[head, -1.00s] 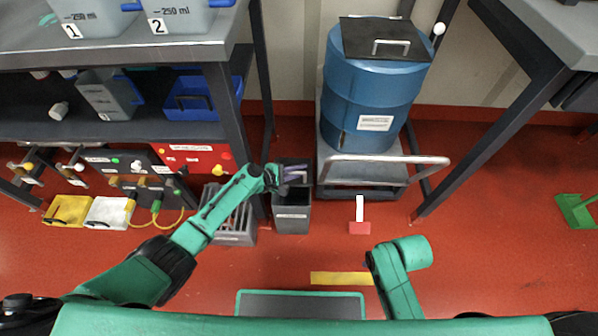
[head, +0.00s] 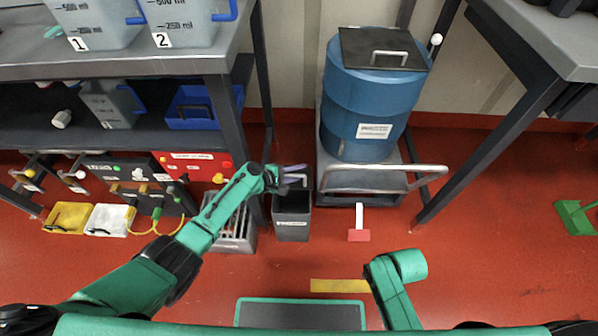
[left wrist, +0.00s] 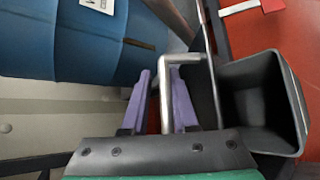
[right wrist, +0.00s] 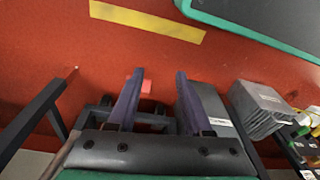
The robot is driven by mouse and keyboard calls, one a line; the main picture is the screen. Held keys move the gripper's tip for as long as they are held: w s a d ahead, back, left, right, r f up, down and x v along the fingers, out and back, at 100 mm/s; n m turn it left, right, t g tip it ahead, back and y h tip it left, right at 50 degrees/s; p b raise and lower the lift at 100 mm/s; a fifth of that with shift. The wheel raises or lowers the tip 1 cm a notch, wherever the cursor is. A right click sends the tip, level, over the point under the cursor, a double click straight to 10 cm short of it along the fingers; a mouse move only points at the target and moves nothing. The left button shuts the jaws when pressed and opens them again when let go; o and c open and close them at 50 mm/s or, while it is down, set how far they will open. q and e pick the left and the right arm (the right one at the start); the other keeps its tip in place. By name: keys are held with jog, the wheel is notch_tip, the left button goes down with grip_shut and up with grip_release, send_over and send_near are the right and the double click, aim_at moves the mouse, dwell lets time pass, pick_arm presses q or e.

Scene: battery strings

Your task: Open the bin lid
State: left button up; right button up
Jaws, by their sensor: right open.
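The grey bin (head: 292,226) stands on the red floor left of the blue drum. In the left wrist view its open mouth and dark inside show at right, in the bin (left wrist: 262,100). Its dark lid (left wrist: 204,95) is swung up on edge beside the mouth. My left gripper (head: 295,176) is at the lid's silver handle (left wrist: 166,95). In the left wrist view the purple fingers (left wrist: 158,75) are close together, one on each side of the handle. My right gripper (right wrist: 160,74) is open and empty above the floor; it is hidden in the head view.
The blue drum (head: 362,110) on a cart with a metal rail (head: 415,169) stands right of the bin. A slotted grey crate (head: 235,235) and a shelf table (head: 130,67) are at left. A red and white piece (head: 358,235) lies on the floor.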

pick_arm(q)
jog(key=shift+s+a+r, duration=0.1)
jog(key=shift+r, duration=0.05)
jog(key=p+v, duration=0.4)
jog(key=v, duration=0.2)
jog(key=p+v, duration=0.2)
jog(key=v, duration=0.6)
pick_arm(e)
jog(key=s+d+f, duration=0.3)
jog(key=s+f, duration=0.6)
jog(key=shift+d+f+h, duration=0.15)
jog(key=shift+f+h, duration=0.15)
pick_arm(q)
jog(key=shift+a, duration=0.1)
pick_arm(e)
jog(key=shift+s, duration=0.1)
